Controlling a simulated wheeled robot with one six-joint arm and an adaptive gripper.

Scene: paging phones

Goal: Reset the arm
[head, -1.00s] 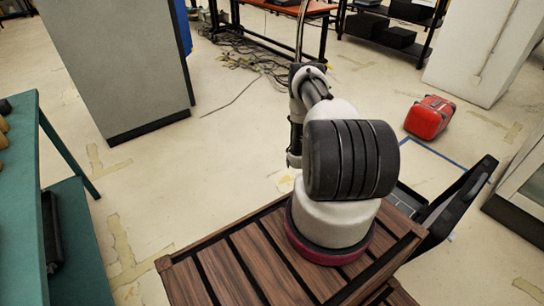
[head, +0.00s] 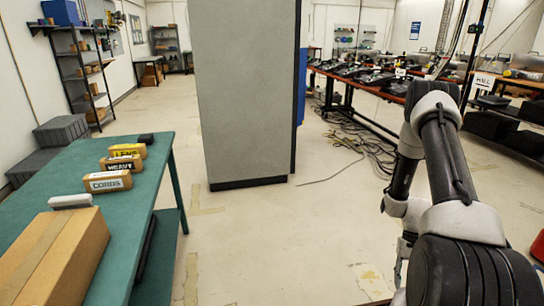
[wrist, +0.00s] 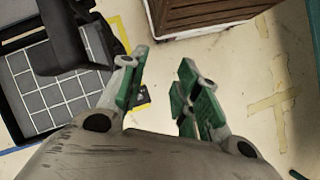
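My arm (head: 447,165) rises at the right of the head view, with its dark shoulder at the bottom edge and its elbow raised. My gripper (wrist: 163,75) shows in the wrist view. Its two green-padded fingers stand apart with bare floor between them, so it is open and empty. It points down over the floor. In the head view the gripper cannot be made out clearly.
A green table (head: 118,205) on the left holds a cardboard box and labelled blocks. A tall grey cabinet (head: 245,95) stands mid-view. Cables (head: 360,145) lie by the red benches. A black gridded case (wrist: 50,90) and a wooden crate (wrist: 205,14) show in the wrist view.

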